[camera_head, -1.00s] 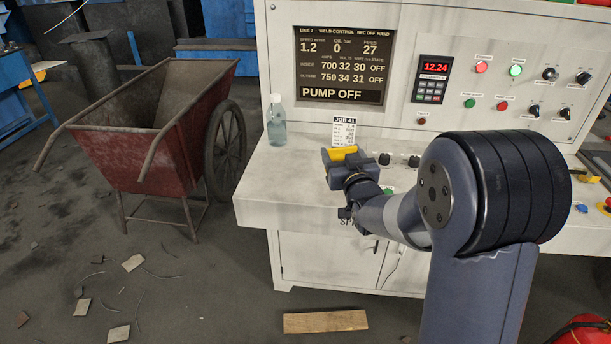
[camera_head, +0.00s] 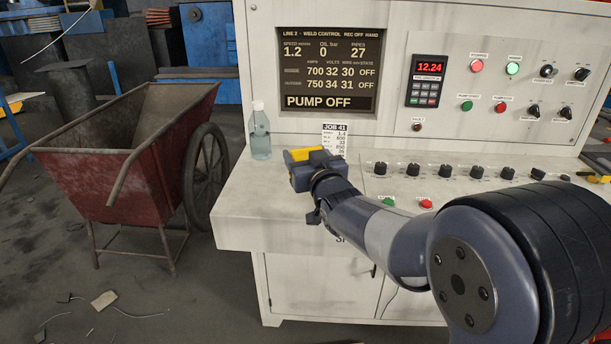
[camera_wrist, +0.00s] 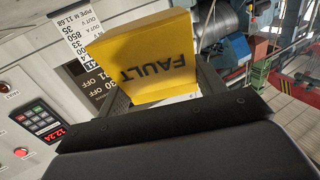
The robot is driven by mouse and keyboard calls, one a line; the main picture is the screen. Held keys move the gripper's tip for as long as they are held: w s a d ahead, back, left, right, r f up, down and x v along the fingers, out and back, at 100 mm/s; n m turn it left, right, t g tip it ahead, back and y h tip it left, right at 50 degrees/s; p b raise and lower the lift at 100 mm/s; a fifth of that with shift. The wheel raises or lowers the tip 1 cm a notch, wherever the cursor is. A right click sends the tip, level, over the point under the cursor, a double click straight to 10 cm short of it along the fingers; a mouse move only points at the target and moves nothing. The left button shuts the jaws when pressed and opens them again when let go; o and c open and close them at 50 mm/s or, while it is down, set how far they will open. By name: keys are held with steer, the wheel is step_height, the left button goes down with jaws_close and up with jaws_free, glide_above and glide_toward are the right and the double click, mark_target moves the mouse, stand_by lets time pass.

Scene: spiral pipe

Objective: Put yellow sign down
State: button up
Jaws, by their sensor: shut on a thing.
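The yellow sign (camera_wrist: 160,62) marked "FAULT" fills the upper middle of the wrist view, its lettering upside down there. In the head view only a small yellow part of the sign (camera_head: 299,154) shows at the left end of my gripper (camera_head: 318,160). My gripper is shut on the sign, over the left part of the console's pale desk top (camera_head: 262,195). I cannot tell whether the sign touches the desk.
A clear bottle (camera_head: 260,135) stands on the desk just left of my gripper. A white job card (camera_head: 335,138) stands behind it. Knobs (camera_head: 412,169) line the desk to the right. The desk's front left is bare. A red cart (camera_head: 125,165) stands left.

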step_height(320, 180, down, 4)
steer(key=shift+f+b, duration=0.15)
steer(key=shift+b, duration=0.15)
steer(key=shift+f, duration=0.2)
steer(key=o, duration=1)
steer(key=shift+r, duration=0.1)
steer(key=shift+r, duration=0.15)
steer(key=v, duration=1.2)
